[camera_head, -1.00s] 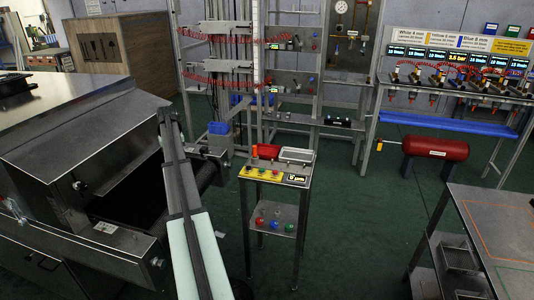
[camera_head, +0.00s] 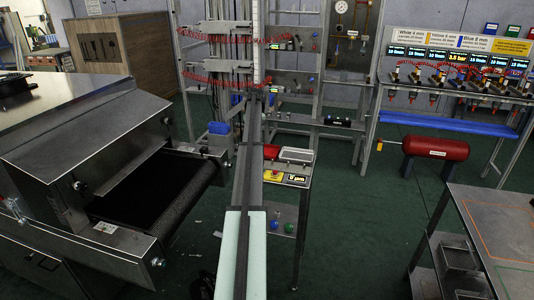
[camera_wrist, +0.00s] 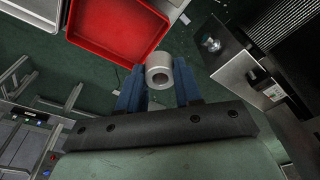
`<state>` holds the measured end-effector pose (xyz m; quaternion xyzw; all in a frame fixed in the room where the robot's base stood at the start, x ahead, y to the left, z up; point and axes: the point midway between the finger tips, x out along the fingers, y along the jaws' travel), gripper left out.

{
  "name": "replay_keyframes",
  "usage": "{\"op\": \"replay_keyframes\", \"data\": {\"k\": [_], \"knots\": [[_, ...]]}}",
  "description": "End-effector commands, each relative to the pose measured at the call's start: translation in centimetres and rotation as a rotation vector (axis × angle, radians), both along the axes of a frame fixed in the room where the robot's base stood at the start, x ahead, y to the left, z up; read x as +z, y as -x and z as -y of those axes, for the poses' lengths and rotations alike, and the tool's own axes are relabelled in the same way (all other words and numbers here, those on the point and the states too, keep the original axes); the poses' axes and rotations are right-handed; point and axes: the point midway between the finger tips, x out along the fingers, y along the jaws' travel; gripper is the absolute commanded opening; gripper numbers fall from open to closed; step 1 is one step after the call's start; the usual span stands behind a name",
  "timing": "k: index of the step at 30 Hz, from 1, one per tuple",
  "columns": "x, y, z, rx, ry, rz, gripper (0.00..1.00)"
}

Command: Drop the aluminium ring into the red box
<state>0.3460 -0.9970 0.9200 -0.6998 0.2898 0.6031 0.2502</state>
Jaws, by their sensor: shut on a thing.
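The aluminium ring (camera_wrist: 157,61) is a short grey cylinder with a hole. In the wrist view it sits between the blue fingers of my gripper (camera_wrist: 160,76), which is shut on it. The red box (camera_wrist: 118,28) is a shallow open tray at the top left of the wrist view, looking empty in the part that shows. The ring appears just outside the box's lower right corner, with green floor behind it. In the head view the red box (camera_head: 271,152) shows partly behind my arm on the small stand; my gripper and the ring cannot be made out there.
A grey tray (camera_head: 296,155) lies beside the red box on the stand (camera_head: 296,178). The dryer's dark conveyor belt (camera_head: 150,190) is on the left. A metal table (camera_head: 500,225) stands at the right. Green floor lies open between the stand and that table.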

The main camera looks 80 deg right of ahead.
Motion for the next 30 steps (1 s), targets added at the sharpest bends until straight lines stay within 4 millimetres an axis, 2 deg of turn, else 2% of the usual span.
{"op": "replay_keyframes", "data": {"k": [1,3,9,20,30], "knots": [[0.0,1.3,1.3,-0.002,0.0,0.0,0.04],[0.0,2.9,2.3,-0.003,0.0,0.001,0.04],[-0.1,5.5,3.9,-0.001,0.001,0.002,0.04],[-1.4,6.0,4.1,0.001,0.001,0.001,0.04],[-4.7,5.9,4.1,0.001,0.001,0.001,0.04]]}}
